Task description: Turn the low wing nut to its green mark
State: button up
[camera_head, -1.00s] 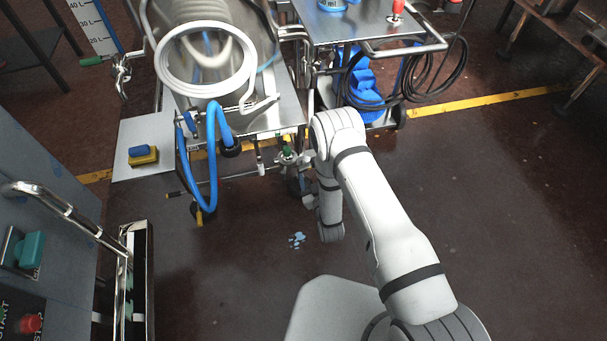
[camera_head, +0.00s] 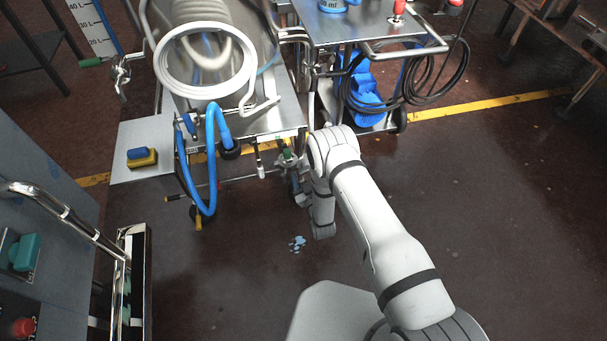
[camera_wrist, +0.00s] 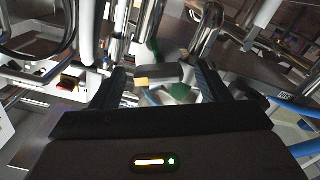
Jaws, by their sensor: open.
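In the wrist view, a dark grey bar-shaped piece with a yellow end (camera_wrist: 158,75) lies between my fingers; it looks like the wing nut, but I cannot be sure. A green patch (camera_wrist: 180,91) shows just right of and below it. My gripper (camera_wrist: 162,82) is open, with one black finger on either side of these parts. No finger clearly touches them. In the head view, a small green-topped fitting (camera_head: 287,155) sits at the front lower edge of the steel machine, just left of my arm. My fingers cannot be made out there.
A blue hose (camera_head: 212,165) loops down left of the fitting. A steel trolley (camera_head: 375,25) with coiled black cable stands to the right. A grey cabinet (camera_head: 40,170) with a chrome handle is at the left. Steel pipes crowd the wrist view. The floor at right is open.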

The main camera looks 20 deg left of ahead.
jog(key=shift+c, duration=0.2)
jog(key=c, duration=0.9)
jog(key=shift+o, duration=0.2)
jog(key=shift+a, duration=0.3)
jog(key=shift+d, duration=0.1)
jog(key=shift+c, duration=0.5)
jog(key=shift+s+d+f+m+b, duration=0.1)
jog(key=shift+m+b, duration=0.45)
jog(key=shift+m, duration=0.4)
jog(key=shift+f+m+b, duration=0.1)
jog(key=shift+m+b, duration=0.45)
jog(key=shift+m, duration=0.4)
jog(key=m+b, duration=0.2)
jog(key=m, duration=0.2)
jog(key=shift+m, duration=0.3)
jog(key=m+b, duration=0.2)
jog(key=m, duration=0.1)
jog(key=shift+m, duration=0.3)
jog(key=shift+m+b, duration=0.8)
jog(key=shift+m, duration=1.2)
jog(key=shift+r, duration=0.1)
